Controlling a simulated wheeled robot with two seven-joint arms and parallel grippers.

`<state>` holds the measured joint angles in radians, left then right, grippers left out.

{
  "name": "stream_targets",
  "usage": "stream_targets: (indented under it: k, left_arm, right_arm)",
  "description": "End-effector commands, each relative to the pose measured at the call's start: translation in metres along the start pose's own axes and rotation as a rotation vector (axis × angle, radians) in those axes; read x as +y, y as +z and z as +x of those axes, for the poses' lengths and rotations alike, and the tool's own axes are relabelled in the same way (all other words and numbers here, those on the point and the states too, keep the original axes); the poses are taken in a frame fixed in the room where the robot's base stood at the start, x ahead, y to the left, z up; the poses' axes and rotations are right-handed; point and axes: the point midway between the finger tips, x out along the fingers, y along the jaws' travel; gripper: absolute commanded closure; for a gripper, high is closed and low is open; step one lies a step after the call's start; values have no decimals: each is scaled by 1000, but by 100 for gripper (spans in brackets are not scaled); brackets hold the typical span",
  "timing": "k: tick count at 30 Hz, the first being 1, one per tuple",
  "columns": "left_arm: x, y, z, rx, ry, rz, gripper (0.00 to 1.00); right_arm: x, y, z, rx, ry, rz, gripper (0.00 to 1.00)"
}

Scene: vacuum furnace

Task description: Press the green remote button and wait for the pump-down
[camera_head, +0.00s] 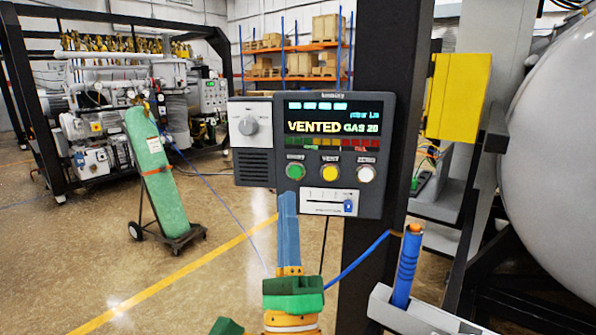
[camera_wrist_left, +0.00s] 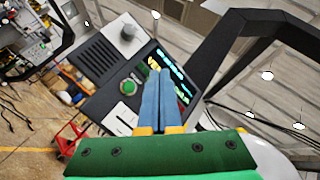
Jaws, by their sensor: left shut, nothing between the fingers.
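The green button (camera_head: 295,171) is at the left of a row of three on a dark grey control box (camera_head: 262,168) fixed to a black post. The box's screen (camera_head: 333,118) reads "VENTED GAS 20". My left gripper (camera_head: 288,196) is shut and empty, its blue fingers pointing up at the box. Its tips are just below the green button in the head view; I cannot tell how far they are from the panel. In the left wrist view the green button (camera_wrist_left: 127,87) shows uncovered to the left of the shut fingers (camera_wrist_left: 153,74). My right gripper is out of view.
A yellow button (camera_head: 330,172) and a white button (camera_head: 366,174) are beside the green one, with a slider (camera_head: 348,205) below. A blue wand (camera_head: 407,265) stands in a grey holder at right. A green cylinder (camera_head: 148,160) on a cart is behind left.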

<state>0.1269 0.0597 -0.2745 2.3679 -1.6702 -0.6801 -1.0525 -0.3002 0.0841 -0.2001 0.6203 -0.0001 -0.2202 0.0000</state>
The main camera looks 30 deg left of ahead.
Motion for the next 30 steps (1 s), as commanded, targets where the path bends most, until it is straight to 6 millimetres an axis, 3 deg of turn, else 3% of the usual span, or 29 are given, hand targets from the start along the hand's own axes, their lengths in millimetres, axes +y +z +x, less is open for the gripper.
stream_targets:
  k: [19, 30]
  left_arm:
    - [40, -41, 52, 0, -2, 0, 100]
    - [45, -45, 61, 2, 1, -1, 100]
  right_arm:
    - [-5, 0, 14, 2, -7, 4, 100]
    - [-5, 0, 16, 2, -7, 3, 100]
